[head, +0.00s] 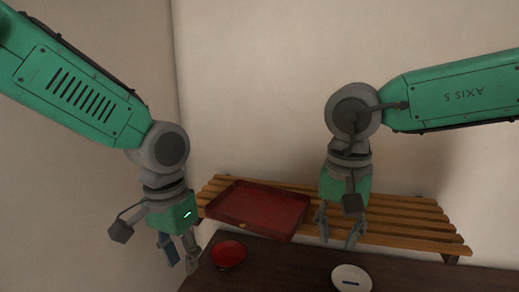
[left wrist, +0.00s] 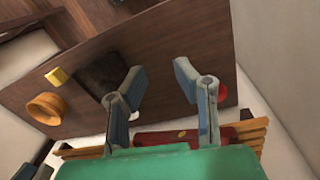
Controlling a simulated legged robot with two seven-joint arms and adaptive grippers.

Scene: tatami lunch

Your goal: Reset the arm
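My left gripper (head: 181,264) hangs fingers down at the left in the head view, in front of the left end of the slatted bench. Its fingers are apart with nothing between them; the left wrist view (left wrist: 160,82) shows the same, with the dark table beyond. My right gripper (head: 340,239) hangs fingers down in front of the bench, right of the red tray. Its fingers are apart and no held object shows. Both grippers appear above the table.
A red tray (head: 258,190) rests on the slatted wooden bench (head: 405,226). A red bowl (head: 228,254) and white dish (head: 352,272) are on the dark table (head: 290,268). An orange round bowl (left wrist: 46,108), yellow block (left wrist: 57,76) and black square (left wrist: 103,74) show in the left wrist view.

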